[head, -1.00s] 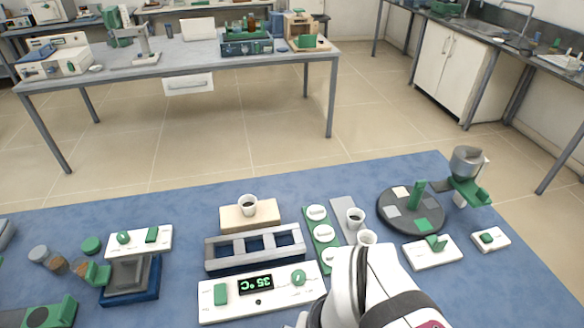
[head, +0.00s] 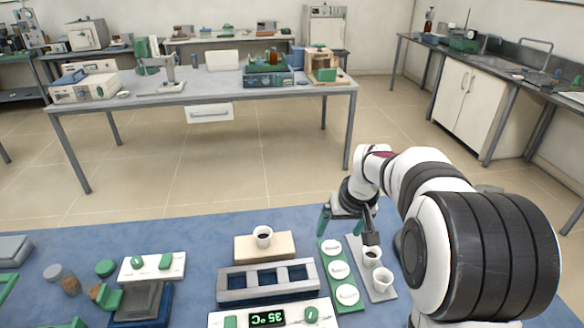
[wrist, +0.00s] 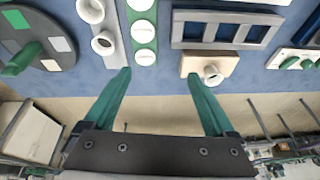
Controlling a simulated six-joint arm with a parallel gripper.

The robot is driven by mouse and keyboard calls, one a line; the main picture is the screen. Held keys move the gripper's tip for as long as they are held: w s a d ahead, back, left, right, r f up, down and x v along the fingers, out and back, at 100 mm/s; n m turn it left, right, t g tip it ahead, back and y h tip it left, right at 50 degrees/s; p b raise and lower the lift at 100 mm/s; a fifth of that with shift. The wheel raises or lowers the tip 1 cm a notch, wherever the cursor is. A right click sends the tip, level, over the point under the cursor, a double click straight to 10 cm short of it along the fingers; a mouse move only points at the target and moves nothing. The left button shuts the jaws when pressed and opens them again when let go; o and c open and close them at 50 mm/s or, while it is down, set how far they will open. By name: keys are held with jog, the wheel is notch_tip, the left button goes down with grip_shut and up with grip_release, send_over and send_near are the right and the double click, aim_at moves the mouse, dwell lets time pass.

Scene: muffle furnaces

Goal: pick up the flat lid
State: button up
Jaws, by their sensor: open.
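Three round white lids lie in a row on a green strip: a far one (head: 331,247), a middle one (head: 339,269) and a near one (head: 347,294). I cannot tell clearly which is the flat lid. My gripper (head: 347,231) is open and empty, raised above the table near the far end of the green strip. In the wrist view, the lids show at the top, with the far lid (wrist: 146,57) just beyond the left fingertip. My gripper's green fingers (wrist: 158,75) are spread wide with nothing between them.
Two white cups (head: 372,256) stand on a grey strip (head: 390,295) right of the lids. Another cup (head: 263,236) stands on a tan block (head: 283,246). A grey rack (head: 238,284) and a 35 °C heater (head: 280,320) lie left. Blue table is clear behind the lids.

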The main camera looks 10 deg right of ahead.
jog(key=n, duration=0.1)
send_near(332, 243)
jog(key=shift+t+h, duration=0.3)
jog(key=shift+t, duration=0.1)
jog(key=x, duration=0.8)
jog(key=shift+s+a+f, duration=0.2)
jog(key=shift+s+f, duration=0.05)
jog(key=shift+f, duration=0.1)
jog(key=c, duration=1.4)
